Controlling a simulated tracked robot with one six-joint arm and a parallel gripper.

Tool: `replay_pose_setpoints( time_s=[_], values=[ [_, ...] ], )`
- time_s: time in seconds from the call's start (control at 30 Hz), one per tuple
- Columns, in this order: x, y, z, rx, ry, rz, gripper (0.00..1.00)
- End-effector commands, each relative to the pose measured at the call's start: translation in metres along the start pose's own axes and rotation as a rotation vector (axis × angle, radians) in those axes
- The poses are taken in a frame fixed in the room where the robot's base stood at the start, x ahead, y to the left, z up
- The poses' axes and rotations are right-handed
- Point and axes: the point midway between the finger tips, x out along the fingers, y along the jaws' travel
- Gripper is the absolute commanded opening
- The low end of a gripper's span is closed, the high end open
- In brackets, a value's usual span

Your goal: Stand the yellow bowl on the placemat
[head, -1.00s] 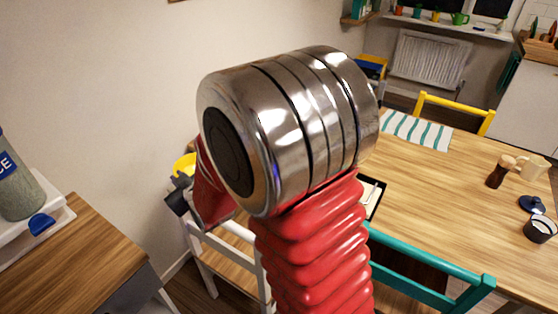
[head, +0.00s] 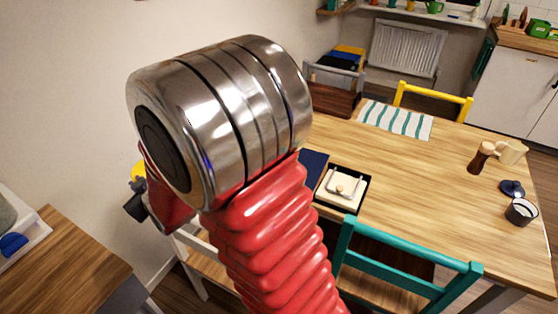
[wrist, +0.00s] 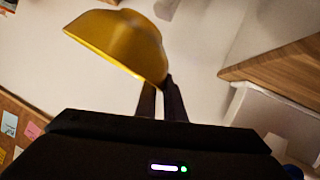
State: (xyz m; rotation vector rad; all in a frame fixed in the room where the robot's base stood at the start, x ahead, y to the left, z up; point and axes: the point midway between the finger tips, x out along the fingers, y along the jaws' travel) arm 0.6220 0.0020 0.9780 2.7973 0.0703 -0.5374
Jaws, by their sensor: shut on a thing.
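The yellow bowl (wrist: 122,42) is held tilted at its rim between the dark fingers of my gripper (wrist: 162,92) in the wrist view. In the head view only a small yellow part of the bowl (head: 137,170) shows at the left, mostly hidden behind my arm. My gripper (head: 136,188) is off the ground left of the table, away from the mat. The placemat appears to be the white mat with teal stripes (head: 396,119), lying flat and bare at the table's far end.
The wooden table (head: 420,170) carries a dark tray (head: 360,202) with a white dish, a brown mill (head: 481,157), a cream mug (head: 511,152) and a dark cup (head: 521,211). Teal (head: 400,255) and yellow (head: 435,100) chairs stand at its edges. A wooden counter (head: 75,260) is at left.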

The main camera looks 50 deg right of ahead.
Motion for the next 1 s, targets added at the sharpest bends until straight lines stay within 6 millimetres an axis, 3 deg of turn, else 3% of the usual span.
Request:
replay_pose_setpoints(
  time_s=[0.17, 0.57, 1.0],
  values=[
    [0.009, 0.024, 0.002, -0.003, -0.005, 0.011, 0.00],
    [0.028, 0.104, 0.019, -0.016, -0.024, 0.037, 0.00],
    [0.033, 0.196, 0.054, -0.030, -0.047, 0.064, 0.00]
  ],
)
